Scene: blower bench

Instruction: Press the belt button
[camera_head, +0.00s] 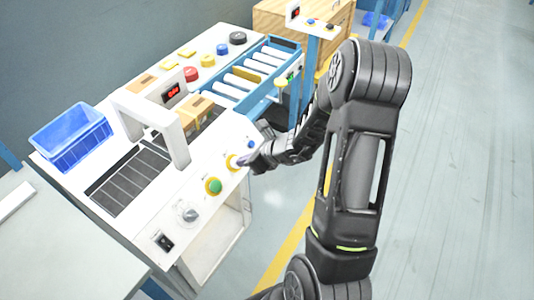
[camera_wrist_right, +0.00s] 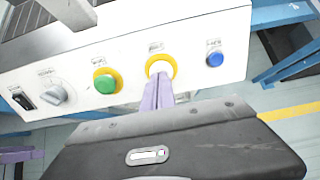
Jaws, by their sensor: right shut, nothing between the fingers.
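A white control panel (camera_wrist_right: 130,45) on the front of the bench carries a row of controls. A green button in a yellow ring (camera_wrist_right: 106,83), a yellow-ringed button (camera_wrist_right: 161,63) and a small blue button (camera_wrist_right: 215,59) sit side by side. The labels above them are too small to read, so I cannot tell which is the belt button. My right gripper (camera_wrist_right: 158,82) is shut and empty, its lilac fingertips over the lower part of the yellow-ringed button. I cannot tell if they touch it. In the head view the gripper (camera_head: 241,161) is also at the panel.
A grey knob (camera_head: 188,213) and a black switch (camera_head: 165,242) sit on the panel's near end. A white arch (camera_head: 178,140) stands over the dark belt (camera_head: 125,182). A blue bin (camera_head: 72,137) stands at left. A roller conveyor (camera_head: 250,75) lies beyond. The floor at right is clear.

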